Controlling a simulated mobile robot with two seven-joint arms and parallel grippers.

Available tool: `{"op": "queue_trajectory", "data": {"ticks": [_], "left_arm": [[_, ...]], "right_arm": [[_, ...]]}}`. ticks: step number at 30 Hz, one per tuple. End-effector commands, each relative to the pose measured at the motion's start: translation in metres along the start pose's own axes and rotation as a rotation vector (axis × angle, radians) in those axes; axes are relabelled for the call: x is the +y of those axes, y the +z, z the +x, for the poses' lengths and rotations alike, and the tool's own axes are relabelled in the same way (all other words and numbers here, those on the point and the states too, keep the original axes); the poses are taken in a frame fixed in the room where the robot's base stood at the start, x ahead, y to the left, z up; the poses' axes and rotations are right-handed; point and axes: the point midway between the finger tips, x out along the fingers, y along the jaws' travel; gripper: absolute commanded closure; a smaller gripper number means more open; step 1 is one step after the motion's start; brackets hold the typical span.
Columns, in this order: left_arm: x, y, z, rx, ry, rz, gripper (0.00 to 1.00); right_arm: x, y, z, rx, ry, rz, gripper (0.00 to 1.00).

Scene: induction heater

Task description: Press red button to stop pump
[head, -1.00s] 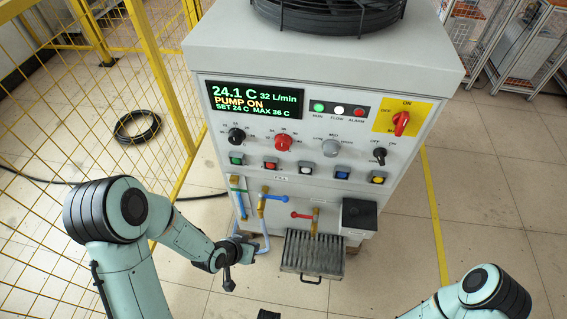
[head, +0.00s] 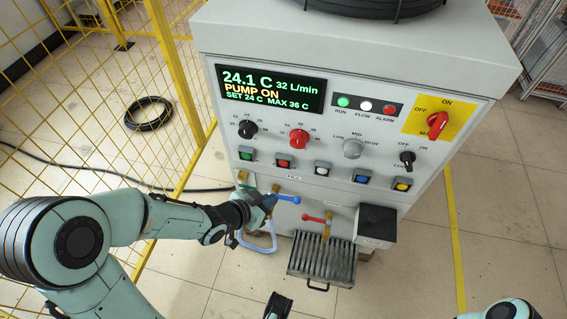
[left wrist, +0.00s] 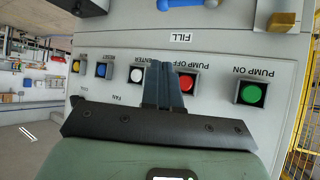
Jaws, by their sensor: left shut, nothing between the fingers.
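The red button (head: 284,160), labelled PUMP OFF in the left wrist view (left wrist: 186,82), is second from left in the button row on the white cabinet (head: 420,190). The display (head: 270,90) reads PUMP ON. My left gripper (head: 266,202) is shut and empty, in front of the cabinet and below the red button in the head view. In the upside-down left wrist view its fingers (left wrist: 163,85) lie beside the red button and partly cover its edge. I cannot tell whether they touch the panel. A dark tip at the bottom (head: 278,306) seems to be my right gripper; its jaws are unclear.
The green PUMP ON button (head: 246,154) and white button (head: 322,169) flank the red one. A blue-handled valve (head: 286,198) and red-handled valve (head: 314,218) stick out below. A yellow mesh fence (head: 165,80) stands left.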

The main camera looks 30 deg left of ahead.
Motion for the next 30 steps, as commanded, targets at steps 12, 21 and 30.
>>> {"op": "queue_trajectory", "data": {"ticks": [12,21,30], "left_arm": [[-0.026,-0.028,0.036,0.0,0.0,0.002,1.0],[-0.041,-0.042,0.056,-0.001,0.0,0.0,1.0],[-0.043,-0.043,0.06,-0.001,0.0,0.0,1.0]], "right_arm": [[-0.004,0.014,-0.011,-0.039,0.0,-0.003,0.57],[-0.004,0.019,-0.019,-0.052,0.002,-0.001,0.57],[-0.004,0.019,-0.019,-0.054,0.003,-0.001,0.57]]}}
